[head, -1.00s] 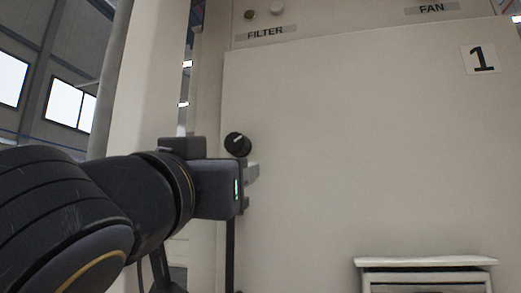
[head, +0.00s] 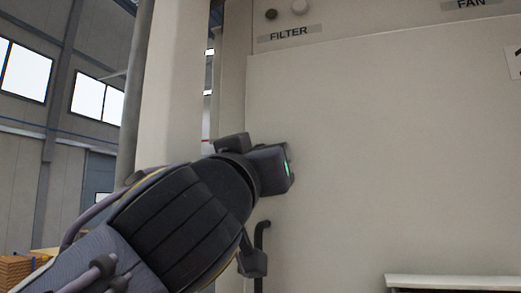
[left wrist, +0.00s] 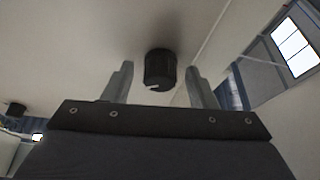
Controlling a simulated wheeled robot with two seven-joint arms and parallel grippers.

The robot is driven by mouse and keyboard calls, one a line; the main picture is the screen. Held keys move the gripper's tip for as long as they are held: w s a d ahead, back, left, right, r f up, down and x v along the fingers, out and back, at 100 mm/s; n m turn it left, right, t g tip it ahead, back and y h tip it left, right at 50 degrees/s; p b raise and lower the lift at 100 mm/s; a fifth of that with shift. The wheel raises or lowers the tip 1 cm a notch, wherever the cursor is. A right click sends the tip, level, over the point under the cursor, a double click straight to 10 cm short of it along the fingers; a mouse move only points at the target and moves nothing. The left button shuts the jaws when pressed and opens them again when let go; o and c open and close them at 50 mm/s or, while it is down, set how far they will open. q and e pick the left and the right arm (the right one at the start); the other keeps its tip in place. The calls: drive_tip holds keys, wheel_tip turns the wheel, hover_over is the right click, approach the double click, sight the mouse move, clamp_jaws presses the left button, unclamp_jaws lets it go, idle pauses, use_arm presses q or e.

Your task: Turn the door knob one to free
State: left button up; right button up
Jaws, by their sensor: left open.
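The black round door knob (left wrist: 160,70) with a white pointer mark sits on the beige door panel (head: 400,150). In the left wrist view it lies between the two grey fingers of my left gripper (left wrist: 160,76), which are apart with a gap on each side of the knob. In the head view my left gripper (head: 284,168) is up against the door's left edge and hides the knob; its fingers are hidden there too. My right gripper is in neither view.
A black bar handle (head: 262,240) runs down the door below my left gripper. A "FILTER" label (head: 289,33) with two small round fittings is above. A ledge (head: 455,283) juts out at the lower right. Another dark knob (left wrist: 15,110) shows in the wrist view.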

use_arm(q)
drive_tip(key=c, duration=1)
drive_tip(key=m+h, duration=0.1)
drive_tip(key=m, duration=0.2)
drive_tip(key=shift+a, duration=0.15)
drive_tip(key=m+h+p, duration=0.1)
drive_tip(key=m, duration=0.1)
drive_tip(key=m+g+h+p, duration=0.1)
drive_tip(key=m, duration=0.1)
drive_tip(key=shift+r+h, duration=0.15)
drive_tip(key=shift+h, duration=0.15)
drive_tip(key=shift+m+g, duration=0.3)
drive_tip(key=shift+m, duration=0.4)
drive_tip(key=o, duration=1)
drive_tip(key=shift+f, duration=0.2)
